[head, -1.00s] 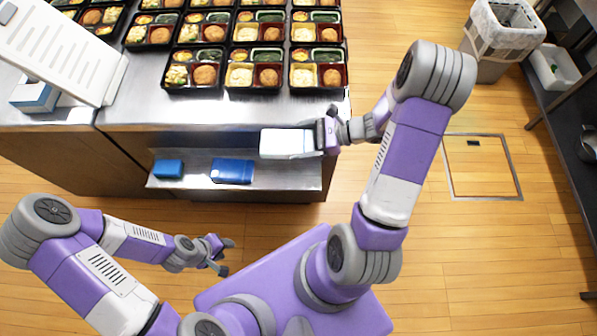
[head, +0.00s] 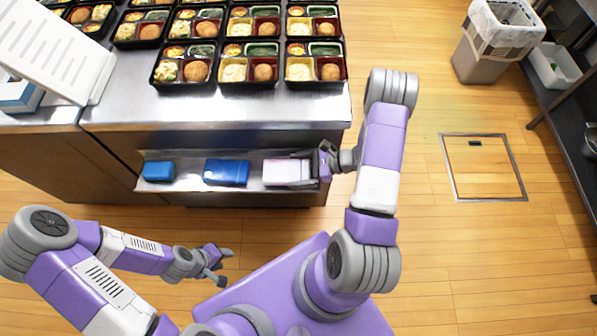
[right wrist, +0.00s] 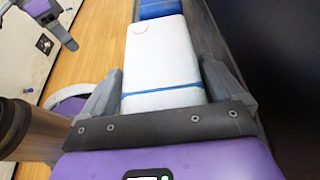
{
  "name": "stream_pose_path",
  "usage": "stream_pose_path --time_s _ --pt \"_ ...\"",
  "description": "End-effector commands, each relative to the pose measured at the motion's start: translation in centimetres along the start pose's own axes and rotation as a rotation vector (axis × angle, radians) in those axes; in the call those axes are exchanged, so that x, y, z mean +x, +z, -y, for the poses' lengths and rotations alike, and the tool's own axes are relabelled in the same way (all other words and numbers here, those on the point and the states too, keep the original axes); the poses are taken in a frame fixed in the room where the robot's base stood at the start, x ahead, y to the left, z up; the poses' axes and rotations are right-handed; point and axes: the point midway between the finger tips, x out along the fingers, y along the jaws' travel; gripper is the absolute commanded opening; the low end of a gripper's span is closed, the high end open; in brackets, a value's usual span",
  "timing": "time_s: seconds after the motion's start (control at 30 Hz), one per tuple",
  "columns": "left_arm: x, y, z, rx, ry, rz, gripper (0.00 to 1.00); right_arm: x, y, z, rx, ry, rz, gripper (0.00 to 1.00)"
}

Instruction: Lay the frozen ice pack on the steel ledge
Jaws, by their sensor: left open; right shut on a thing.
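The frozen ice pack (head: 284,172) is a white slab at the right end of the steel ledge (head: 190,184), low on the counter's front. In the right wrist view the pack (right wrist: 158,55) is white with a blue band across its near end. My right gripper (head: 312,170) is shut on the pack's right end, with a finger on each side (right wrist: 160,88). The pack looks level and at the ledge; I cannot tell if its underside touches. My left gripper (head: 225,265) is open and empty, over the floor in front of the counter.
A blue pack (head: 227,172) lies on the ledge just left of the white one, and a smaller blue block (head: 158,171) lies farther left. Bento trays (head: 248,70) cover the counter top (head: 230,108) above. A waste bin (head: 490,55) stands at the far right.

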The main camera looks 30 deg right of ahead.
Motion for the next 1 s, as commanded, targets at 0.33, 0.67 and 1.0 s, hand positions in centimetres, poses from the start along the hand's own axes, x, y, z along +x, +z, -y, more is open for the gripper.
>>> stream_pose_path --time_s 0.33,0.67,1.0 --pt "0.4 0.0 0.1 0.000 0.000 0.000 0.43 0.4 -0.8 0.0 -0.001 0.000 0.002 0.52" --pt "1.4 -0.1 0.5 0.000 0.000 0.000 0.43 0.8 -1.9 0.0 -0.001 0.000 0.002 0.52" --pt "1.4 -0.1 0.5 0.000 0.000 0.000 0.43 0.8 -2.1 -0.1 0.000 0.002 -0.005 1.00"
